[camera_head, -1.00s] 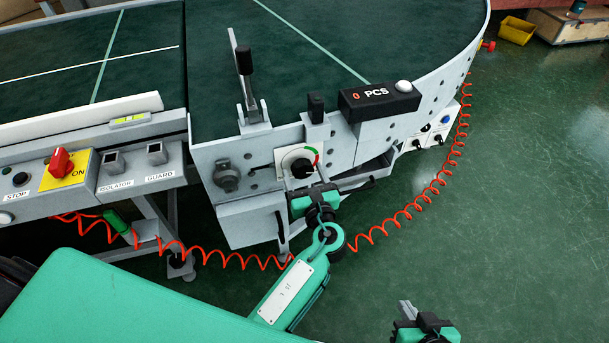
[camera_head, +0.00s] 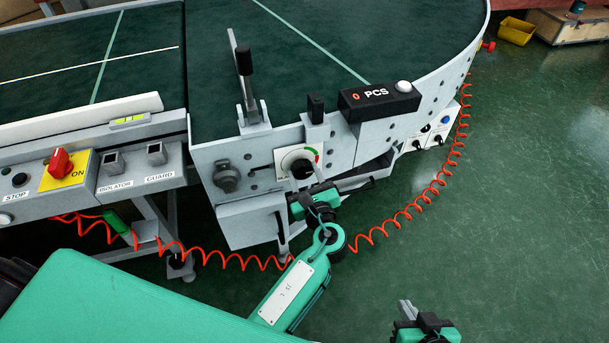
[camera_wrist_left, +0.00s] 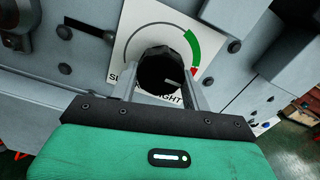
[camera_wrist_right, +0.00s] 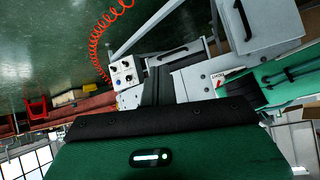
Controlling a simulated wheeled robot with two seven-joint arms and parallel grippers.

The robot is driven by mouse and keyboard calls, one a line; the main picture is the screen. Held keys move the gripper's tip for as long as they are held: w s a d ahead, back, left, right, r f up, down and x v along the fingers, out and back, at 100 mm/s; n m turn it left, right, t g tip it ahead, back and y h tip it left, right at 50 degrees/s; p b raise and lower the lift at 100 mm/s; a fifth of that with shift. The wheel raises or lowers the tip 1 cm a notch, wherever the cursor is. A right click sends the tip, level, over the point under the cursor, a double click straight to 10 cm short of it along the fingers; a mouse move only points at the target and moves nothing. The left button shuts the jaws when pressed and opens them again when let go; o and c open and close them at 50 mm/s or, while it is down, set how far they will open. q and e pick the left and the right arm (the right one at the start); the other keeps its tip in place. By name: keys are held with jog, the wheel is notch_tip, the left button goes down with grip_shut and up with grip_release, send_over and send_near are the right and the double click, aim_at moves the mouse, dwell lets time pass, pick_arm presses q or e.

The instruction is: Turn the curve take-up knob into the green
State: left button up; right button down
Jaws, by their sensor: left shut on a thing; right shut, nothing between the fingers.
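The black take-up knob (camera_wrist_left: 158,68) sits on a white dial plate (camera_wrist_left: 130,48) on the conveyor's side; it also shows in the head view (camera_head: 301,168). The dial has a green arc (camera_wrist_left: 193,46) at its upper right, with a small red mark at the arc's lower end. The knob's pale pointer line points right, below the green arc. My left gripper (camera_head: 304,181) is shut on the knob, one finger on each side. My right gripper (camera_head: 405,308) is shut and empty, low at the right, away from the conveyor.
A black counter box (camera_head: 380,97) marked PCS and a black-handled lever (camera_head: 245,75) stand above the dial. A control panel with a red switch (camera_head: 60,163) is at the left. A coiled orange cable (camera_head: 415,205) hangs below.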

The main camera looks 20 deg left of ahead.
pick_arm(q)
jog(key=shift+n, duration=0.9)
jog(key=n+b, duration=0.1)
jog(key=n, duration=0.1)
jog(key=shift+n, duration=0.4)
jog(key=shift+d+n+b, duration=0.1)
jog(key=shift+n+b, duration=0.35)
jog(key=shift+n, duration=0.35)
jog(key=shift+n+b, duration=0.5)
jog(key=shift+n, duration=0.7)
jog(key=shift+r+n, duration=0.1)
jog(key=shift+n, duration=0.3)
pick_arm(e)
jog(key=shift+w+a+r+t+y, duration=0.3)
jog(key=shift+a+r+t+y, duration=0.15)
jog(key=shift+a+t, duration=0.35)
jog(key=shift+w+a+r+t+y, duration=0.3)
jog(key=shift+a+r+t+y, duration=0.15)
jog(key=shift+a+t, duration=0.35)
jog(key=shift+w+a+r+t+y, duration=0.3)
jog(key=shift+a+r+t+y, duration=0.15)
jog(key=shift+a+t, duration=0.35)
jog(key=shift+d, duration=0.1)
pick_arm(q)
jog(key=o, duration=1)
jog(key=shift+c, duration=0.2)
